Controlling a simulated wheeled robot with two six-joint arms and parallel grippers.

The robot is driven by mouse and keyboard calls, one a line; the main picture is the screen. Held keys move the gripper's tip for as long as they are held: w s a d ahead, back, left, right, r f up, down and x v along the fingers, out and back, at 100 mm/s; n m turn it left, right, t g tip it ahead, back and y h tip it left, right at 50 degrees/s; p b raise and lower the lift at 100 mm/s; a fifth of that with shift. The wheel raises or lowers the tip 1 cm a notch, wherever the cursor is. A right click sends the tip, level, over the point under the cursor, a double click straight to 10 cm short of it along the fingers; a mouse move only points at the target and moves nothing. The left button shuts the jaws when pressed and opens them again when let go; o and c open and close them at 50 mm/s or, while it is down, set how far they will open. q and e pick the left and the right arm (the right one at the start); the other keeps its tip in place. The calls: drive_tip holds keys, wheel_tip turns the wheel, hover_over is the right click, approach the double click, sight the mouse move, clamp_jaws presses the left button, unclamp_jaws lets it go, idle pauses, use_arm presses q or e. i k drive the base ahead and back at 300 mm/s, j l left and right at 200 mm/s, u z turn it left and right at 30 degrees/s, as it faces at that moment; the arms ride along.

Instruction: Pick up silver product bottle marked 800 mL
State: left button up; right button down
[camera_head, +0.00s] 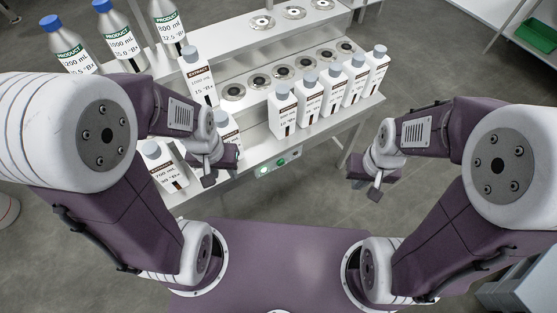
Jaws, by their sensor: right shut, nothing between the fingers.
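The silver product bottle marked 800 mL (168,30) stands upright at the back left of the metal bench, its top cut off by the picture's edge. Two more silver product bottles with blue caps stand to its left: one marked 1000 mL (122,40) and one whose label ends in 200 mL (72,48). My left gripper (208,183) is well in front of the 800 mL bottle, apart from it, over the bench's front left; its jaw opening is not clear. My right gripper (376,193) is shut and empty, in front of the bench's right end, over the floor.
White extract bottles stand on the metal bench (205,197): a row of several at the right (310,96), one marked 1000 mL (198,78) in front of the silver bottles, and others near my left gripper, including a 700 mL one (163,166). Round ports line the bench.

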sight(165, 16)
drive_tip(key=j+u, duration=0.1)
drive_tip(key=u, duration=0.55)
drive_tip(key=i+l, duration=0.05)
